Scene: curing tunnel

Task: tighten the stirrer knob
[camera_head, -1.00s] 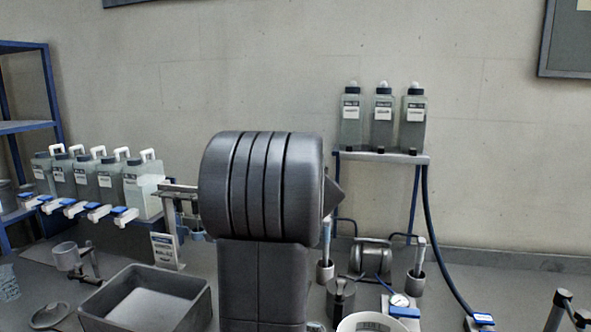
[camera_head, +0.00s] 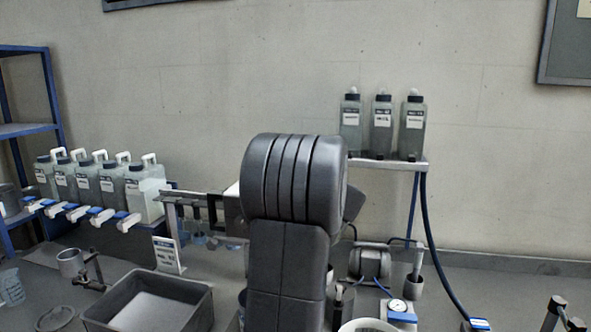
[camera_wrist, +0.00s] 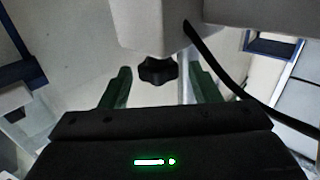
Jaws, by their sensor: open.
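The stirrer knob (camera_wrist: 158,70) is a dark, lobed knob under a pale housing (camera_wrist: 150,22) in the wrist view. My gripper (camera_wrist: 160,69) is open. One green finger is left of the knob and the other right of it, with gaps on both sides. The knob appears between or just beyond the fingertips; I cannot tell its exact depth. In the head view my arm blocks the gripper and the knob. A black cable runs down to the right of the housing in the wrist view.
Several jugs with blue-handled taps (camera_head: 100,188) stand at the left. A grey bin (camera_head: 88,318) sits at the front left. Three bottles (camera_head: 381,126) stand on a shelf at the right. A gauge (camera_head: 397,306) and a dark cylindrical device (camera_head: 371,262) are right of my arm.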

